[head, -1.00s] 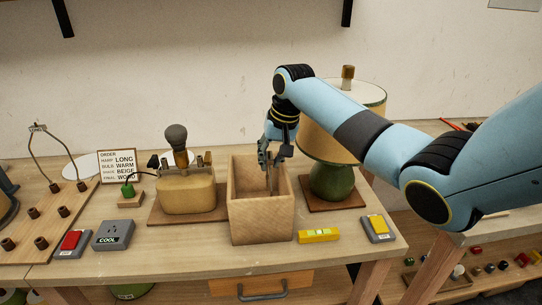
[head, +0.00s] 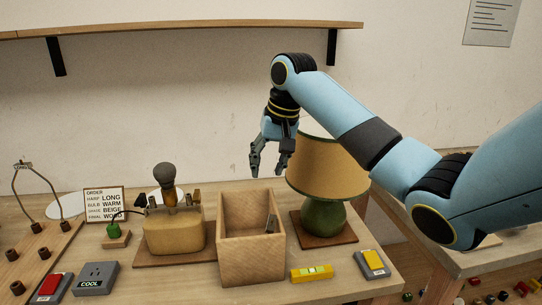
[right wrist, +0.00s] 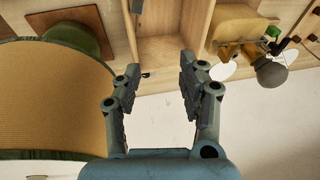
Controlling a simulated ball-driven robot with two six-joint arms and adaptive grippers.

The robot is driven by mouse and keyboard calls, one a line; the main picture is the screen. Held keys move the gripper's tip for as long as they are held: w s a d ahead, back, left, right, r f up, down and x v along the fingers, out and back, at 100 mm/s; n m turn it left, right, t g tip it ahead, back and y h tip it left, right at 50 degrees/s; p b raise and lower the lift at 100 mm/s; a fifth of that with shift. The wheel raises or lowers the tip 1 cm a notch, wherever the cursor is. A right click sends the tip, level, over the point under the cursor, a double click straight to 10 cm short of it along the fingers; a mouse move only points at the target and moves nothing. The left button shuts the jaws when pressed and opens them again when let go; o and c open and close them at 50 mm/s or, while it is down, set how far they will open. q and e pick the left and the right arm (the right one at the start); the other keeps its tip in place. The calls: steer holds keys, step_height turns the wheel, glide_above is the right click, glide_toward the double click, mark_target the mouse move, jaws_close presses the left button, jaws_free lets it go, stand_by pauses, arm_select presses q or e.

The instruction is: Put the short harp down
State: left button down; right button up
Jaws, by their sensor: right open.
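My right gripper (head: 269,170) is open above the wooden box (head: 252,265), with nothing between its fingers. In the right wrist view its two fingers (right wrist: 160,66) stand apart, and the box (right wrist: 172,48) lies beyond them. A small grey piece (head: 270,226) shows inside the box near its right wall. It could be part of the short harp, but most of it is hidden by the walls and I cannot tell. A tall wire harp tagged LONG (head: 29,196) stands on the pegged board at the left. My left gripper is not in view.
The lamp with a beige shade and green base (head: 325,217) stands close to the right of the box. An order card (head: 104,204) stands behind. A yellow level (head: 311,273) lies in front.

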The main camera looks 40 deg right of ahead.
steer(key=v, duration=0.3)
steer(key=shift+s+r, duration=0.1)
steer(key=shift+r, duration=0.15)
